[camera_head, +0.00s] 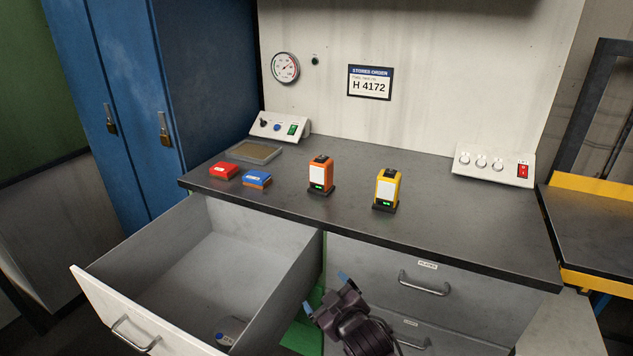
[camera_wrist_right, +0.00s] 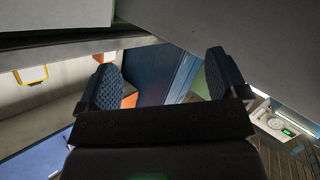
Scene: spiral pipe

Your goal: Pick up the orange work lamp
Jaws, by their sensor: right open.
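The orange work lamp (camera_head: 320,175) stands upright on the dark worktop (camera_head: 460,228), near its middle, with a white front panel and a small green display. A similar yellow lamp (camera_head: 387,190) stands a little to its right, apart from it. My right gripper (camera_head: 325,291) is below the front edge of the worktop, in front of the drawers, well short of the orange lamp. In the right wrist view its two fingers (camera_wrist_right: 163,80) are spread, with nothing between them. My left gripper does not show.
An open, pulled-out drawer (camera_head: 180,285) lies left of my right gripper, with a grey object (camera_head: 231,329) inside. A red box (camera_head: 224,170), a blue box (camera_head: 257,179) and a shallow tray (camera_head: 254,152) are on the worktop's left. Control boxes stand at the back. The worktop's front right is clear.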

